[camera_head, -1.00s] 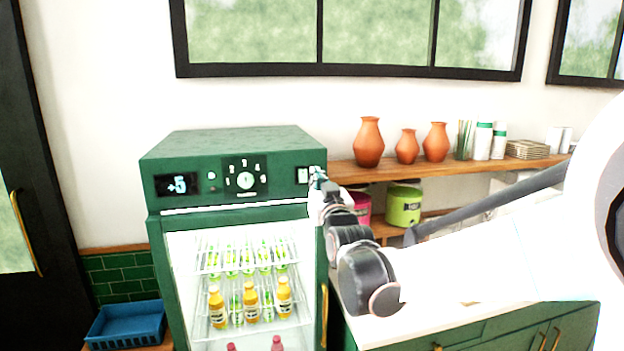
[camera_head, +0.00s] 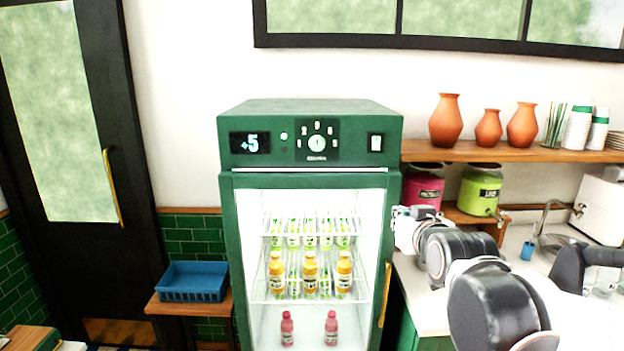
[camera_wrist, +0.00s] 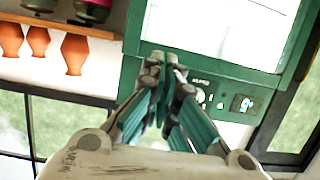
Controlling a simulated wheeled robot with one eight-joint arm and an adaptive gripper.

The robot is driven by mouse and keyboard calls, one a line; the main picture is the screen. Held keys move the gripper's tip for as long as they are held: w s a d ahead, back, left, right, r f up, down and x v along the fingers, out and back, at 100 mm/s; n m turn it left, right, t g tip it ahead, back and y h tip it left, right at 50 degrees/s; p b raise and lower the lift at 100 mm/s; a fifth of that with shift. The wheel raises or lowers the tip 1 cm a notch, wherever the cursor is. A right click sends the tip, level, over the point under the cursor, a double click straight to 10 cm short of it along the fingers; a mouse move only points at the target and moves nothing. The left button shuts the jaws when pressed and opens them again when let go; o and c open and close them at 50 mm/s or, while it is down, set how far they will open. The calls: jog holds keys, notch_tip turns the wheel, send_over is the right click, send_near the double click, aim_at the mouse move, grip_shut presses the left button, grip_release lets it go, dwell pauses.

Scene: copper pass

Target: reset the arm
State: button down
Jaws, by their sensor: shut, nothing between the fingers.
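My gripper (camera_wrist: 165,75) shows in the wrist view with its green-padded fingers together and nothing between them. That view is turned upside down, with the fridge's control panel (camera_wrist: 210,97) behind the fingers. In the head view my arm's end is at the right of the green fridge (camera_head: 228,200), in front of the counter and apart from the fridge's switch (camera_head: 376,142). The fingertips are too small to make out there. The fridge display (camera_head: 250,143) reads +5, and a small green light (camera_head: 284,136) glows beside the dial (camera_head: 317,143).
The lit fridge holds several bottles behind its door, with a brass handle (camera_head: 385,295) at right. A shelf (camera_head: 470,152) with terracotta vases is at right, above pink (camera_head: 424,188) and green (camera_head: 480,190) containers. A blue crate (camera_head: 192,283) stands left. Floor is visible at far left.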

jog(key=s+f+g+b, duration=0.7)
jog(key=s+f+b, duration=0.3)
jog(key=s+f, duration=1.4)
jog(key=shift+s+d+f+g, duration=0.35)
jog(key=shift+s+f+g, duration=0.05)
jog(key=shift+f, duration=0.2)
